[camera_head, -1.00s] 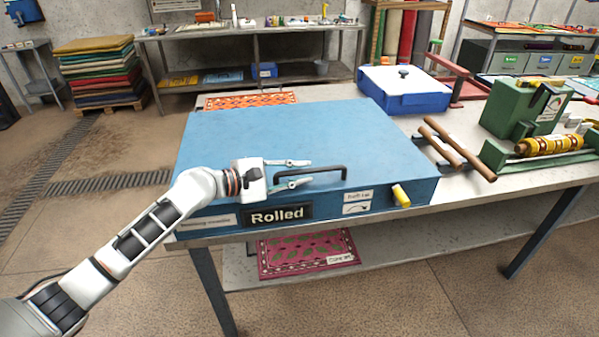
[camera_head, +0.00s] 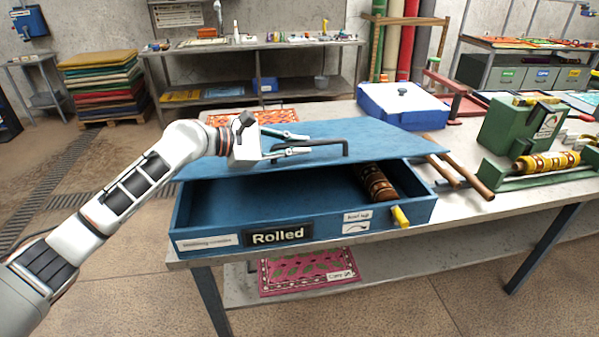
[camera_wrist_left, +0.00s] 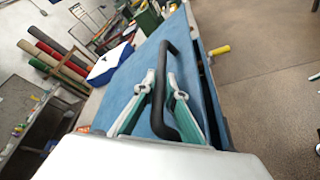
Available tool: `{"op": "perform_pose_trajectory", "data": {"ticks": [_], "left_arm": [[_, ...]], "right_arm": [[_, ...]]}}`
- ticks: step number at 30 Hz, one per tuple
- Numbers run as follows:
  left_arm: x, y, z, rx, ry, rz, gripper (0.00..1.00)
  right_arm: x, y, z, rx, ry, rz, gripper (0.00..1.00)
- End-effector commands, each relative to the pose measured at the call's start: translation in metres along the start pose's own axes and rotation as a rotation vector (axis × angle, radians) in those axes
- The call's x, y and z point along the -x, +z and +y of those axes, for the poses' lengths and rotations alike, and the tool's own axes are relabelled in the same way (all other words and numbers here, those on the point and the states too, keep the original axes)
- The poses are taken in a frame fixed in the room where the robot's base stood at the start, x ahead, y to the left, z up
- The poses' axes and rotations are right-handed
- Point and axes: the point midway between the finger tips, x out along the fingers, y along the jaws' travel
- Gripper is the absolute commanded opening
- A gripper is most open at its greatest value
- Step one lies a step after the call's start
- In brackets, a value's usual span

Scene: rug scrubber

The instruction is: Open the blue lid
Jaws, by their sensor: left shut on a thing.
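The blue lid (camera_head: 350,132) of the large blue box (camera_head: 216,244) is tilted up at its front edge. A dark gap shows between the lid and the box front. Inside, at the right, lies a brown patterned roll (camera_head: 377,183). My left gripper (camera_head: 298,144) is at the black bar handle (camera_head: 330,145) on the lid's front. In the left wrist view the handle (camera_wrist_left: 160,90) runs between the two fingers of the gripper (camera_wrist_left: 160,95), which is shut on it. My right gripper is not in view.
A yellow peg (camera_head: 400,216) sticks out of the box front. Brown rollers (camera_head: 460,165) and a green device (camera_head: 515,132) stand right of the box. A smaller blue box with a white lid (camera_head: 403,100) is behind. The floor at left is open.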

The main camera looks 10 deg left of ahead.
Motion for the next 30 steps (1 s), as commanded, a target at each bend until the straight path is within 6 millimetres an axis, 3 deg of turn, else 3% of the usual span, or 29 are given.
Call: {"op": "perform_pose_trajectory", "data": {"ticks": [1,3,12,21,30], "left_arm": [[0.004,0.009,0.019,0.024,-0.007,-0.001,0.00],[0.007,0.017,0.036,0.064,-0.024,-0.001,0.00],[0.015,0.037,0.097,0.195,-0.077,-0.002,0.00],[0.019,0.047,0.138,0.279,-0.111,-0.003,0.00],[0.021,0.049,0.159,0.321,-0.129,-0.003,0.00]], "right_arm": [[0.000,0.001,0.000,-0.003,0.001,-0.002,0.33],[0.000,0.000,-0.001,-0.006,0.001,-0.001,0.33],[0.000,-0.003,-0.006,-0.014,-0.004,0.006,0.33],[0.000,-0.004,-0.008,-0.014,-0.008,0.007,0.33],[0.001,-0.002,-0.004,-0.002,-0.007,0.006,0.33]]}}
